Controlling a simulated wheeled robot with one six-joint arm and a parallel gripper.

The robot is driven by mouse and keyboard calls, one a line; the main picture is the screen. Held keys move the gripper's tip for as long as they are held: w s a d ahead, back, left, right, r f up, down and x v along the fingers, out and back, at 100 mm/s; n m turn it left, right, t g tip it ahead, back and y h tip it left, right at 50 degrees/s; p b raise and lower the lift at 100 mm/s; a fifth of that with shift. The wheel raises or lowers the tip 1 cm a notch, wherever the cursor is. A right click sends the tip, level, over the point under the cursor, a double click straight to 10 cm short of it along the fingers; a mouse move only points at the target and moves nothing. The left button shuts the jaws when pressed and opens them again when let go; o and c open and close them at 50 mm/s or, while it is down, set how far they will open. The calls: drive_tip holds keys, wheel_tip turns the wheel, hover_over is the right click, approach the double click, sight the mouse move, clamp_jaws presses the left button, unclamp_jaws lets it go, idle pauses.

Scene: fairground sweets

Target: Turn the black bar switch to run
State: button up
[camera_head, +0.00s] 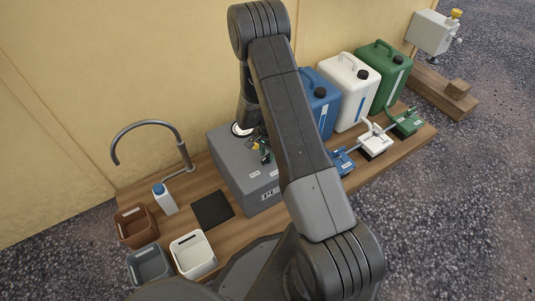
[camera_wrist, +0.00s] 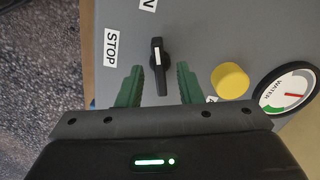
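The black bar switch (camera_wrist: 158,66) is on the grey machine panel in the wrist view, with a white line along its bar. The bar points up and down in that picture. A STOP label (camera_wrist: 111,47) is to its left, and another label (camera_wrist: 148,5) above is cut off, with only an N readable. My gripper (camera_wrist: 158,84) is open, its two green fingers on either side of the bar's lower part, with gaps to both. I cannot tell whether the fingertips reach its depth. In the head view my gripper (camera_head: 262,150) is over the grey machine box (camera_head: 238,177), and my arm hides the switch.
A yellow button (camera_wrist: 230,80) and a round WATER gauge (camera_wrist: 287,90) are right of the switch. Blue (camera_head: 321,102), white (camera_head: 348,88) and green (camera_head: 388,77) canisters stand behind on the wooden table. A tap (camera_head: 150,125), a bottle (camera_head: 164,199) and several small bins are at left.

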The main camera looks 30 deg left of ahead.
sight(267, 156)
wheel_tip(267, 156, up, 13)
drive_tip(key=p, duration=0.3)
wheel_tip(267, 156, down, 14)
drive_tip(key=b, duration=0.3)
idle(0.5)
drive_tip(key=shift+r, duration=0.1)
